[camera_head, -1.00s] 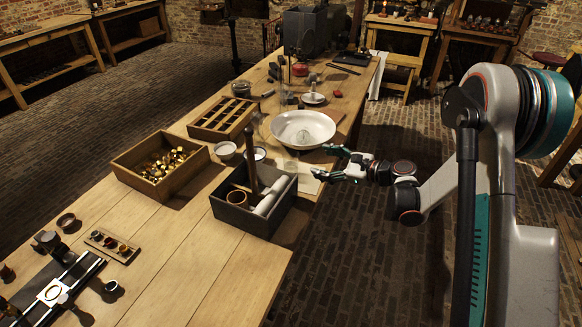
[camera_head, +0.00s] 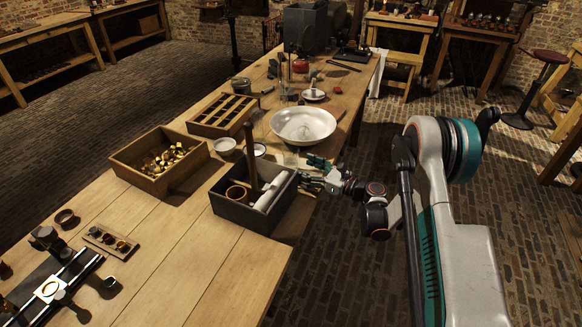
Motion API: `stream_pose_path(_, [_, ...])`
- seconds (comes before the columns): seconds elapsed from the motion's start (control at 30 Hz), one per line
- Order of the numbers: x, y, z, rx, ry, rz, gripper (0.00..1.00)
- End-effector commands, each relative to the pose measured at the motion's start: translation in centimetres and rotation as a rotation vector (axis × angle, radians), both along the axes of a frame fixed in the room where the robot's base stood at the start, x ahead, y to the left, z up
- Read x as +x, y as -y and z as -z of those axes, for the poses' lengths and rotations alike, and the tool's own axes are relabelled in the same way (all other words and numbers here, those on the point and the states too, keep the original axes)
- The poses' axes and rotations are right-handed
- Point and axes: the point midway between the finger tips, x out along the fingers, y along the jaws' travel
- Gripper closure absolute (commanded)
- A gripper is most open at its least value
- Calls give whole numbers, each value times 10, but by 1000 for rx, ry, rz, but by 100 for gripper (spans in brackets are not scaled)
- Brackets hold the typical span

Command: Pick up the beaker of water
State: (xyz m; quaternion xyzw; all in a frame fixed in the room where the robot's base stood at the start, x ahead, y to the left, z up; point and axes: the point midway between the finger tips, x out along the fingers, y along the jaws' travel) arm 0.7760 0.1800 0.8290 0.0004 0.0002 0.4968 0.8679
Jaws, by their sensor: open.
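A small clear glass beaker (camera_head: 290,158) stands on the long wooden table, between the white bowl and the dark tool box. It is small and faint in the head view, and I cannot make out its water level. My gripper (camera_head: 306,170) is open, just to the right of the beaker and low over the table's right edge. Its fingers point left, one farther back and one nearer the tool box. I cannot tell whether a finger touches the glass.
A wide white bowl (camera_head: 303,119) stands behind the beaker. A dark tool box (camera_head: 262,222) with an upright handle and white rolls stands close in front. Small white dishes (camera_head: 225,145) lie to the left, beside a wooden box of brass parts (camera_head: 120,161).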

Motion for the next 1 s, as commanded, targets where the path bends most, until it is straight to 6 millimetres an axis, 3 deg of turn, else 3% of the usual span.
stream_pose_path(0.27, [8,-15,0,-1,1,0,32])
stream_pose_path(0.6, [29,-52,-1,-1,1,-1,32])
stream_pose_path(0.87, [32,-55,-3,-1,1,1,32])
stream_pose_path(1.0, [32,-55,-3,-1,1,1,63])
